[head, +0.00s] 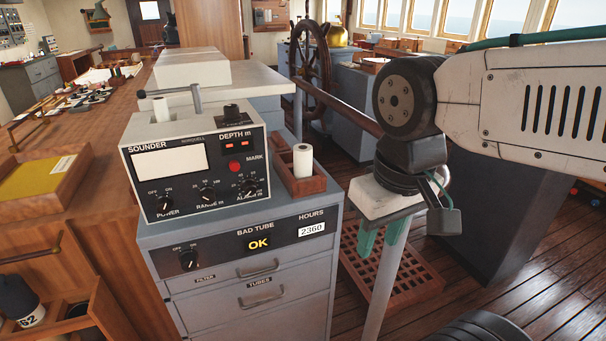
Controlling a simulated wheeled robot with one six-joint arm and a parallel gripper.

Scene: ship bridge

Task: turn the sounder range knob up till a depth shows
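The sounder (195,165) is a pale grey box with a black front panel, standing on a grey cabinet. Its range knob (207,195), marked RANGE m, is at the bottom middle of the panel; its exact pointer setting is too small to read. The DEPTH m display (235,144) shows two short red dashes and no legible number. The power knob (165,204) is to the left and the alarm knob (248,188) to the right. My gripper (380,243) hangs right of the cabinet, well apart from the sounder, its green fingers pointing down, spread and empty.
A wooden holder (302,184) with a white roll stands right of the sounder. The cabinet panel (235,245) below has another knob and a lit OK. A wooden chart table (95,130) lies left. A wooden grating (395,275) is on the floor below my gripper.

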